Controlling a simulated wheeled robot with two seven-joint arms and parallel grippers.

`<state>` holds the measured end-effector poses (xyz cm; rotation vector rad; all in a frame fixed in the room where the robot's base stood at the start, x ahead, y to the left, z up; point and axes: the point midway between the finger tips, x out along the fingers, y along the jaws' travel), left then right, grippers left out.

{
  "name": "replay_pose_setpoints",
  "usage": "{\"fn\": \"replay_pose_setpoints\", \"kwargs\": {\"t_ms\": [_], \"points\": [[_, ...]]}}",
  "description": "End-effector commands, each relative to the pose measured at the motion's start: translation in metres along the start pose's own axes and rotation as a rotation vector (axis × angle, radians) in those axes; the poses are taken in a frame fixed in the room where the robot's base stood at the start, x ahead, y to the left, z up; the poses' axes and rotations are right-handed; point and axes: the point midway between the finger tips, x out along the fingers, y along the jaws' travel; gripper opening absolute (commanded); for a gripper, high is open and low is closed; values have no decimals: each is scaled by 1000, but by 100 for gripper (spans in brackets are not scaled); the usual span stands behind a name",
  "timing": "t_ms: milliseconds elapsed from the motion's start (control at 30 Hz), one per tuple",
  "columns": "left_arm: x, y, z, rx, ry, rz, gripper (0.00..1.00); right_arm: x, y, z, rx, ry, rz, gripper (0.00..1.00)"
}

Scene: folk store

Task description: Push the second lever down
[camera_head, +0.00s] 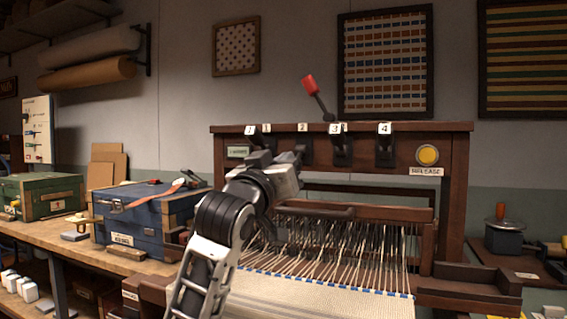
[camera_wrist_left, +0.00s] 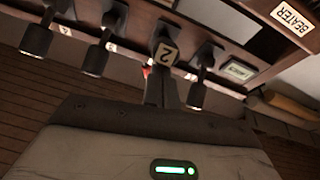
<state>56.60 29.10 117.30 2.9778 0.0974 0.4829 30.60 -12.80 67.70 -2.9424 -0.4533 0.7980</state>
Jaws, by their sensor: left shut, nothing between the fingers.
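A wooden loom has a top beam (camera_head: 450,127) with number plates 1 to 4 and dark levers below them. The second lever (camera_head: 304,149), under plate 2, is partly covered by my left gripper (camera_head: 282,168). That gripper is shut and empty, just below and in front of this lever. The first lever is mostly hidden behind my arm in the head view. My right gripper is out of view.
The third lever (camera_head: 343,150) and fourth lever (camera_head: 385,151) hang to the right. A red-knobbed lever (camera_head: 310,86) rises above the beam. A yellow release button (camera_head: 428,154) is at the right. Warp threads (camera_head: 350,250) stretch below. A blue box (camera_head: 140,220) stands on the left bench.

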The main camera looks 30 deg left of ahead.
Motion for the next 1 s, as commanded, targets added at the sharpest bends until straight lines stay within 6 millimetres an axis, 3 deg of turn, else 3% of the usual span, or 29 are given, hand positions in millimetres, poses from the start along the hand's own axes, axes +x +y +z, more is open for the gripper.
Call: {"fn": "replay_pose_setpoints", "kwargs": {"t_ms": [167,367,467,700,1000], "points": [[2,3,-10,-1,-1,4,0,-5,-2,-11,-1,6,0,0],[5,10,-44,-5,-1,15,0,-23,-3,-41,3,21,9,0],[-22,10,-36,-4,0,18,0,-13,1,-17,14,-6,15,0],[-73,9,-40,-5,0,16,0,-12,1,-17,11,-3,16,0],[-97,9,-43,-5,-2,16,0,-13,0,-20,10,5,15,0]]}}
